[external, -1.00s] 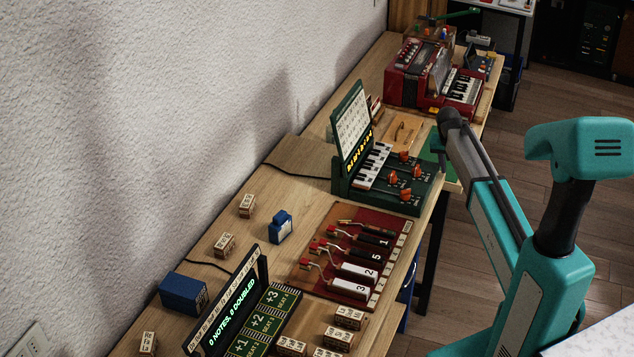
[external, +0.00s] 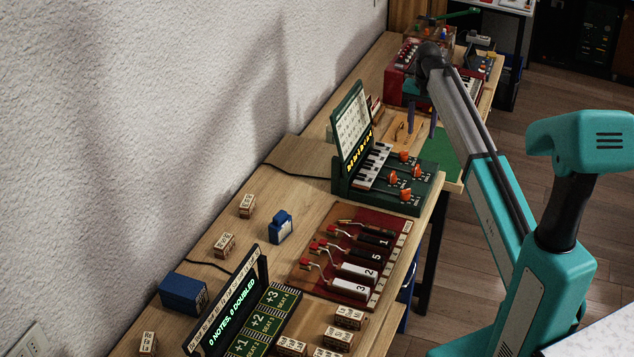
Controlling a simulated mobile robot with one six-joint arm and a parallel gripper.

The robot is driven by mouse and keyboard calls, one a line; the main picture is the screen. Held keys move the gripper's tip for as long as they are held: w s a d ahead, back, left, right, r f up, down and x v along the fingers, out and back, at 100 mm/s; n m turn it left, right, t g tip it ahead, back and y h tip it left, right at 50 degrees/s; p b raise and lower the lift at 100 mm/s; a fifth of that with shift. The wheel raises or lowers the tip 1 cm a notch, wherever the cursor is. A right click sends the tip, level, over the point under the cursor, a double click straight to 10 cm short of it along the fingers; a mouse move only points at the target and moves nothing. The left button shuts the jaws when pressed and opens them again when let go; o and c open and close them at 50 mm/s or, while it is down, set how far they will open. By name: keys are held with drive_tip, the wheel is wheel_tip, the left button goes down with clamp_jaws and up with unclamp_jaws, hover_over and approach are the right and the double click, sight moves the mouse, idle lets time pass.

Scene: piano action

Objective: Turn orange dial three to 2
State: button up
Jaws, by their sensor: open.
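Several orange dials stand on the dark green keyboard box with an upright display panel (external: 352,125). One orange dial (external: 403,156) is at the back, another (external: 416,170) is towards the right, a third (external: 392,178) is towards the left, and one (external: 405,194) is nearest the front. Their numbers and settings are too small to read, so I cannot tell which is dial three. My gripper (external: 422,118) is open and points down, beyond the green box and apart from the dials. Its fingers show as dark blue strips, partly hidden by my arm.
A red board with numbered levers (external: 340,303) lies nearer on the bench. A lit score display (external: 235,310), blue boxes (external: 183,294) and wooden blocks (external: 247,206) stand in front. A red accordion-like instrument (external: 402,80) is behind my gripper. The wall runs along the left.

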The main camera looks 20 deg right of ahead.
sight(417, 166)
drive_tip(key=shift+s+f, duration=0.1)
drive_tip(key=shift+f, duration=0.05)
idle(0.3)
drive_tip(key=shift+f+p, duration=1.9)
drive_tip(key=shift+f, duration=4.9)
drive_tip(key=c, duration=1)
